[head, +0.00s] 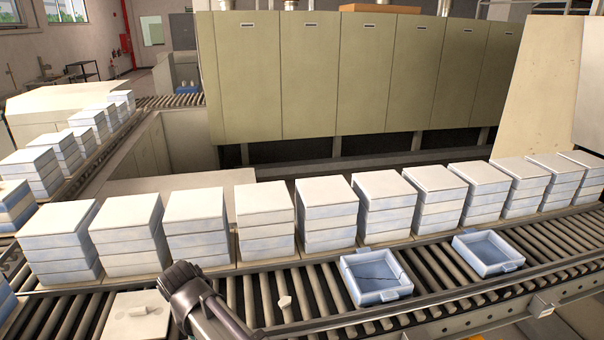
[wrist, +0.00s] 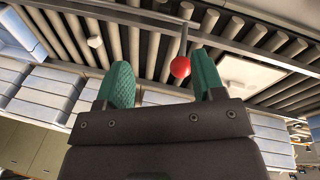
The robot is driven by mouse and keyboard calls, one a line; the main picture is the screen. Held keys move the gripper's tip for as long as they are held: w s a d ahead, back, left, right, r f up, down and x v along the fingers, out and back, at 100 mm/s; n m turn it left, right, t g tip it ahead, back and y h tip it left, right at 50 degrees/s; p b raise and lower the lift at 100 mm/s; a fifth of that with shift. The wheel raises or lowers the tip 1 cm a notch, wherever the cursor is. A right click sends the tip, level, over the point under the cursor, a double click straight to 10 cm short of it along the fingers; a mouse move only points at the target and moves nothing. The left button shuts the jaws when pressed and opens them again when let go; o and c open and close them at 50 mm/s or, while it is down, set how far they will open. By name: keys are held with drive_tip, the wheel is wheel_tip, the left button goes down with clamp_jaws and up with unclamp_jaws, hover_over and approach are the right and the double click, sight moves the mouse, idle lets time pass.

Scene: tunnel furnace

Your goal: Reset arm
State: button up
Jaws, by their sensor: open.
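My gripper (wrist: 160,75) shows in the wrist view with its two green fingers spread apart. No object is visibly clamped between them. A red ball (wrist: 180,66) on a thin rod shows between the fingers; I cannot tell what it is fixed to. In the head view, a dark part of my arm (head: 196,300) reaches up from the bottom edge over the front roller conveyor (head: 320,285). The green fingers cannot be made out there.
A square pale plate (head: 138,312) and a small white piece (head: 285,303) lie on the rollers either side of my arm. Two pale blue trays, one cracked (head: 375,277) and one farther right (head: 487,252), sit beyond. Stacked boxes (head: 265,222) line the conveyor behind.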

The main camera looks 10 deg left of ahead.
drive_tip(key=d+f+m+b, duration=0.2)
drive_tip(key=d+f+b, duration=0.1)
drive_tip(key=d, duration=1.2)
drive_tip(key=d+f+m+g+b, duration=0.1)
drive_tip(key=d+f+m+b, duration=0.2)
drive_tip(key=d, duration=1.1)
drive_tip(key=w+d+f+m+g+y+b, duration=0.1)
drive_tip(key=d+f, duration=0.3)
drive_tip(key=d, duration=1.1)
drive_tip(key=shift+d+m+b, duration=0.35)
drive_tip(key=shift+m+b, duration=0.45)
drive_tip(key=shift+b, duration=0.1)
